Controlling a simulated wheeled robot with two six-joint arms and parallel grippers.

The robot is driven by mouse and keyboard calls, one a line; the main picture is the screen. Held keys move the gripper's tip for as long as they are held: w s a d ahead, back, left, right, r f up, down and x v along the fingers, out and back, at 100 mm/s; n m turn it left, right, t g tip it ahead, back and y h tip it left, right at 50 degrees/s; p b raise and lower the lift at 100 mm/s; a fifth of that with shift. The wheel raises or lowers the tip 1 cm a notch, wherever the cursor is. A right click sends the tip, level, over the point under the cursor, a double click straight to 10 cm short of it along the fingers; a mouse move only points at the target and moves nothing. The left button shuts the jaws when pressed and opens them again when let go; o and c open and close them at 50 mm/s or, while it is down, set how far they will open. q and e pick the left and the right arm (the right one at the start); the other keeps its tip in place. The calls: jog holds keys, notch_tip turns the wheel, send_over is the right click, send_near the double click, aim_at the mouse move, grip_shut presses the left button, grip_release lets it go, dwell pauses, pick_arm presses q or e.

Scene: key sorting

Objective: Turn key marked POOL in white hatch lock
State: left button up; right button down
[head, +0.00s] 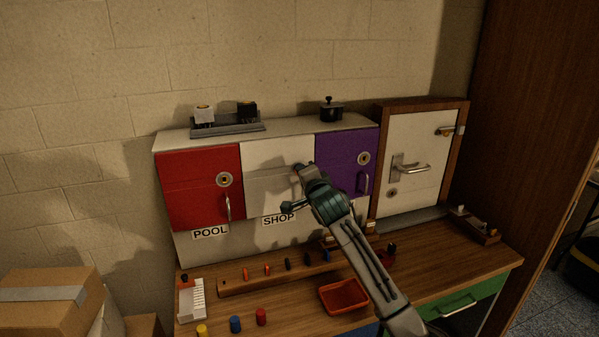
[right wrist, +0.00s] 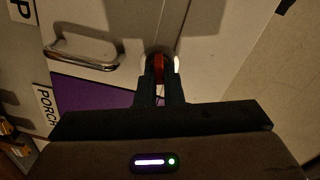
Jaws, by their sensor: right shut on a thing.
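The white hatch (head: 265,183) sits between the red hatch (head: 195,185) and the purple hatch (head: 336,160). A SHOP label (head: 279,219) is below the white hatch, and a POOL label (head: 210,232) is below the red one. My right gripper (head: 300,172) is at the upper right of the white hatch, its arm covering that hatch's lock and handle in the head view. In the right wrist view the gripper (right wrist: 159,82) is shut on a red key (right wrist: 158,67), whose tip meets the lock. No marking on it is readable. The white hatch's handle (right wrist: 85,50) is beside it. My left gripper is not in view.
A wooden rail (head: 235,286) with several keys and a red tray (head: 344,296) are on the bench below. Coloured pegs stand at the front, including a blue one (head: 235,324). A white door (head: 411,165) is at the right. Cardboard boxes (head: 50,302) are at the left.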

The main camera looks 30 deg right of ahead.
jog(key=shift+m, duration=0.3)
jog(key=shift+m+b, duration=0.8)
jog(key=shift+m, duration=0.7)
jog(key=c, duration=1.5)
grip_release()
jog(key=shift+w+f, duration=0.15)
jog(key=shift+y, duration=0.3)
